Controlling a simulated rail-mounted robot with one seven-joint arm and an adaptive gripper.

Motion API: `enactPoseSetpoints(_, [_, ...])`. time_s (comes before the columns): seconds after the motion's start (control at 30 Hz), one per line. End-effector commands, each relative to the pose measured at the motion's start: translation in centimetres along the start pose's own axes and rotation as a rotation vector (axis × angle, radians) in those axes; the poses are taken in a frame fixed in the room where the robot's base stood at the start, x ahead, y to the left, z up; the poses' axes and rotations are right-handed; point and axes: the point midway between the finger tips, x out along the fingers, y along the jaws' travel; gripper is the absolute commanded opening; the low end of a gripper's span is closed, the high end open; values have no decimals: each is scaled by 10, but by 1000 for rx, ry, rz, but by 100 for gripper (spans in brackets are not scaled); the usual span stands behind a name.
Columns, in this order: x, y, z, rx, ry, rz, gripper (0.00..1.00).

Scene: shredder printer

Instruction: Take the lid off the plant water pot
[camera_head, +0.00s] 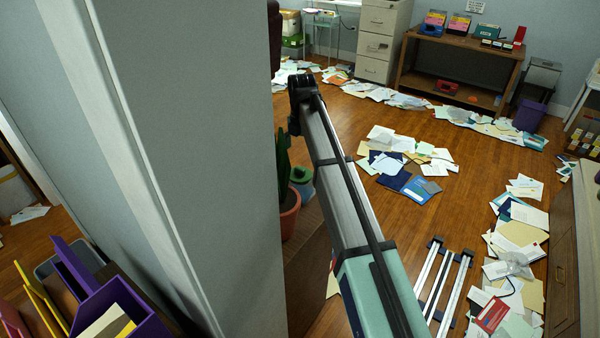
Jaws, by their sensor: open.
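A teal-green pot (304,190) with a rounded green top (300,174) stands just right of a potted cactus, by the edge of the grey wall. It looks like the plant water pot, but it is small and partly hidden, so I cannot tell its lid clearly from its body. My silver and teal arm reaches up from the bottom of the picture. The black gripper (296,122) at its far end shows above and beyond the pot in the picture, apart from it. It is open and holds nothing that I can see. Its fingers are hard to make out.
A cactus in a terracotta pot (290,215) stands left of the teal pot, on a brown surface (310,262). The grey wall (215,150) blocks the left side. Papers (410,155) litter the wooden floor. A wooden cabinet (565,250) stands at the right.

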Motion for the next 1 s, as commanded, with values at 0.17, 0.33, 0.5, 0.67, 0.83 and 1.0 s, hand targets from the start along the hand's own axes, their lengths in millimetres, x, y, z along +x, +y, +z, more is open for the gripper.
enactPoseSetpoints(0.17, [19,0,0,0,0,0,100])
enactPoseSetpoints(0.33, [25,0,0,0,0,1,100])
enactPoseSetpoints(0.5, [36,1,-3,0,1,-1,100])
enactPoseSetpoints(0.67, [55,2,-5,0,1,-1,100])
enactPoseSetpoints(0.83, [73,3,-4,1,0,0,100])
enactPoseSetpoints(1.0, [75,3,-4,1,-1,2,100])
